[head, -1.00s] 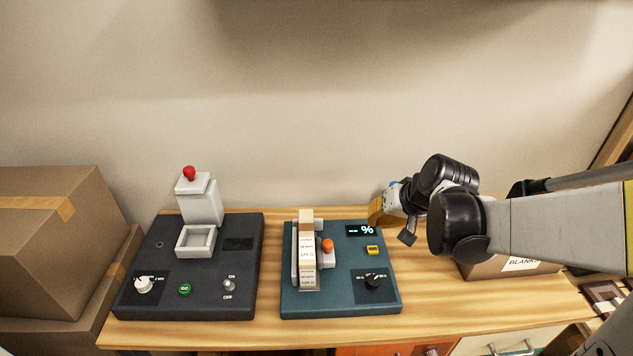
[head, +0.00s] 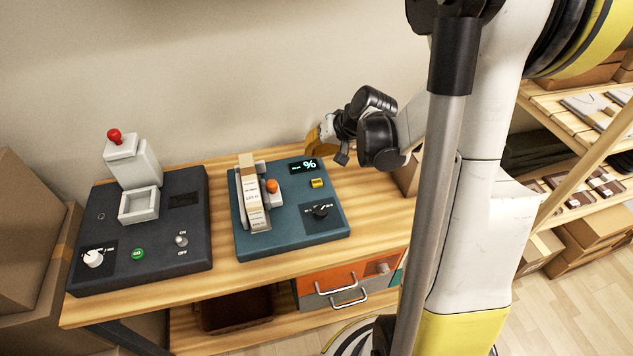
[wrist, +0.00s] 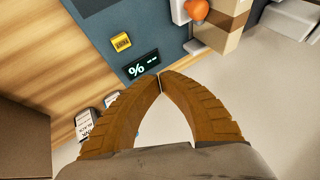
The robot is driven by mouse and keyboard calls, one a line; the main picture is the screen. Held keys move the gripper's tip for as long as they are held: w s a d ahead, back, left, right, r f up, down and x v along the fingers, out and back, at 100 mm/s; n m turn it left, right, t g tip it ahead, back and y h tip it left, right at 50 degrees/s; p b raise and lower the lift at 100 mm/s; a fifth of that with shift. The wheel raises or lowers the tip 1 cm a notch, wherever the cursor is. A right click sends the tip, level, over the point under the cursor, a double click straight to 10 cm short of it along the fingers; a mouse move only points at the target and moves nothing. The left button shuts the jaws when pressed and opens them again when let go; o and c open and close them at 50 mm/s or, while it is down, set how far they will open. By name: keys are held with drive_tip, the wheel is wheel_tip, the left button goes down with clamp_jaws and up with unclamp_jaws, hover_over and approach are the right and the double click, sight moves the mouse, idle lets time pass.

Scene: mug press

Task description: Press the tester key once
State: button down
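In the wrist view the yellow key (wrist: 121,41) is at the upper left, beyond the display (wrist: 141,65). My gripper (head: 311,148) is above the back edge of the tester, apart from the key. In the wrist view its tan fingertips (wrist: 160,81) meet, with nothing between them.
On the tester are an orange knob (head: 272,186), a tall beige stack with printed strips (head: 255,205) and a black dial (head: 320,211). A dark press box (head: 195,235) with a green button stands to the left. Bare bench lies right of the tester.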

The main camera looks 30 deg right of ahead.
drive_tip(key=b, duration=0.7)
approach(308, 180)
drive_tip(key=shift+w+r+x, duration=0.1)
drive_tip(key=shift+w+x, duration=0.05)
drive_tip(key=shift+x, duration=0.7)
drive_tip(key=shift+w+r+x, duration=0.15)
drive_tip(key=shift+x, duration=0.75)
drive_tip(key=shift+w+r+x, duration=0.1)
drive_tip(key=shift+x, duration=0.75)
drive_tip(key=shift+a, duration=0.15)
drive_tip(key=shift+f, duration=0.45)
drive_tip(key=shift+f+b, duration=0.45)
drive_tip(key=shift+b, duration=0.2)
drive_tip(key=shift+r+p, duration=0.7)
drive_tip(key=shift+r, duration=0.2)
wheel_tip(308, 180, up, 5)
drive_tip(key=p, duration=0.4)
